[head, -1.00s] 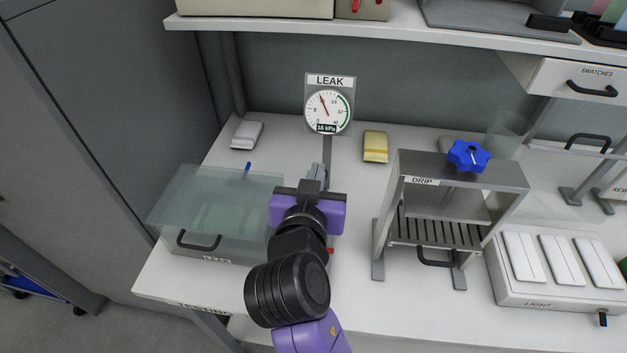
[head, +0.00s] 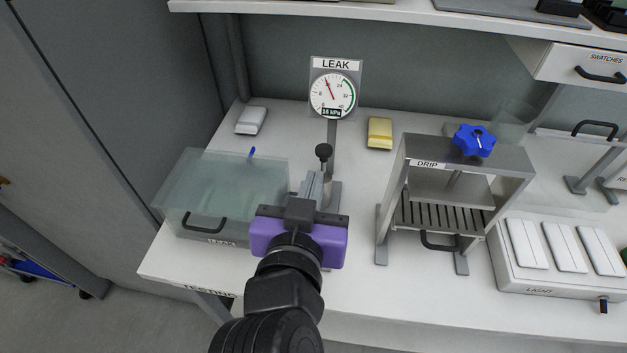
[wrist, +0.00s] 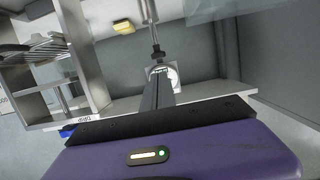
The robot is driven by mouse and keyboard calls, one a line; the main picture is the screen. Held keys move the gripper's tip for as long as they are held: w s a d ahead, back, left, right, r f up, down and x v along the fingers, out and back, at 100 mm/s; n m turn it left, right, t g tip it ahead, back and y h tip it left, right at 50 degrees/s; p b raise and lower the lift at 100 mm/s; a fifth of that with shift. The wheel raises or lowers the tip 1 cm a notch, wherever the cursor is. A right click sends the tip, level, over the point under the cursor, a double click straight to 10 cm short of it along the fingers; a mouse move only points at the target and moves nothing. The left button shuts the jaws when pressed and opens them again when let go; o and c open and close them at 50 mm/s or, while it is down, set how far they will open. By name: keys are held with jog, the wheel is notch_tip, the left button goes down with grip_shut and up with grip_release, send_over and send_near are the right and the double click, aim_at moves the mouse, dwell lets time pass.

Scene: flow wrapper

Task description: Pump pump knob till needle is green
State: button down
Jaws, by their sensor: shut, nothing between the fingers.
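The LEAK gauge (head: 333,95) stands at the back of the bench. Its needle points up and left, outside the green band on the right of the dial, and the readout looks like 16 kPa. The black pump knob (head: 323,152) tops an upright rod in front of the gauge post. My gripper (head: 314,180) is shut and empty, on the near side of the rod and lower than the knob in the picture. Whether it touches the pump is unclear. The wrist view shows the shut fingers (wrist: 158,90) pointing toward the rod. The pump's lower part is partly hidden by my gripper.
A glassy-lidded tank (head: 220,195) stands close on the left. The DRIP stand (head: 408,185) with a blue star knob (head: 474,141) is on the right, beside the LIGHT box (head: 515,280). A yellow block (head: 380,133) and a white block (head: 251,120) lie behind.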

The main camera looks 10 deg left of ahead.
jog(key=shift+r, duration=0.1)
notch_tip(320, 180, up, 5)
jog(key=shift+d+f+p, duration=0.15)
jog(key=shift+f+p, duration=0.05)
jog(key=shift+p, duration=0.5)
jog(key=shift+w, duration=0.1)
jog(key=p, duration=0.1)
send_over(324, 154)
jog(key=s, duration=0.1)
notch_tip(324, 154, down, 2)
notch_tip(324, 154, down, 4)
jog(key=shift+f+p, duration=0.2)
jog(key=shift+p, duration=0.1)
jog(key=shift+f, duration=0.15)
